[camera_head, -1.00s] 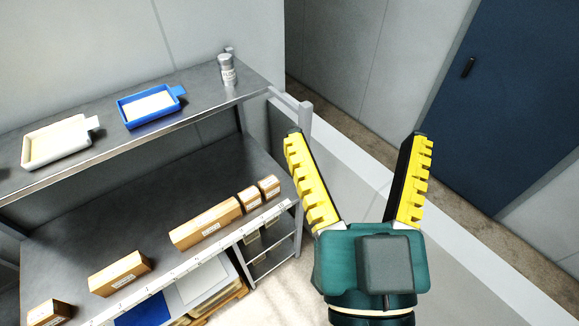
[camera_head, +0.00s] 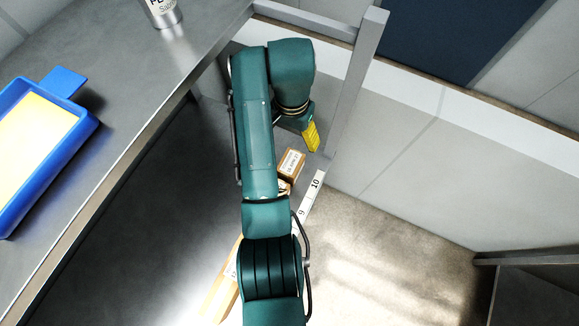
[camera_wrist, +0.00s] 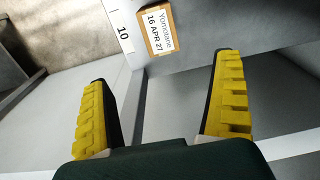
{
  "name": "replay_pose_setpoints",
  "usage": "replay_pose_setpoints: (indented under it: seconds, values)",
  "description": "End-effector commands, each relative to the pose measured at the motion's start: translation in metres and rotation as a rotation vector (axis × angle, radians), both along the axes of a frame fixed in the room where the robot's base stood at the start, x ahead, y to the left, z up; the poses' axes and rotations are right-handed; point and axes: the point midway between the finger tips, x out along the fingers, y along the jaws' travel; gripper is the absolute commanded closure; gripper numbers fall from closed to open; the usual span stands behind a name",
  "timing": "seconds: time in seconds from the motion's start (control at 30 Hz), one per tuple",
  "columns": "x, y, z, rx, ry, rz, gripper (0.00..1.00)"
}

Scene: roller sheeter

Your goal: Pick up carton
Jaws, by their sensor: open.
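A small brown carton (camera_head: 291,165) with a white label stands near the far end of the lower shelf, by the number 10. In the wrist view the carton (camera_wrist: 160,28) shows at the top, its label reading 16 APR 27. My gripper (camera_wrist: 162,68) is open and empty, its yellow fingers spread with the carton beyond their tips. In the head view one yellow finger of my gripper (camera_head: 311,137) shows just above the carton. The other finger is hidden there. My arm partly covers a second small carton behind the first.
A numbered white strip (camera_head: 310,195) runs along the shelf's front edge. A grey post (camera_head: 357,75) rises close to the gripper. A longer carton (camera_head: 221,296) is partly behind my arm. A blue tray (camera_head: 72,140) and a container (camera_head: 162,12) stand on the upper shelf.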

Motion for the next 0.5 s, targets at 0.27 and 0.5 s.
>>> replay_pose_setpoints:
  seconds: [0.27, 0.5]
  values:
    - [-0.002, 0.0, -0.062, -0.001, 0.012, 0.0, 0.04]
    - [-0.001, 0.001, -0.107, -0.001, 0.007, 0.001, 0.04]
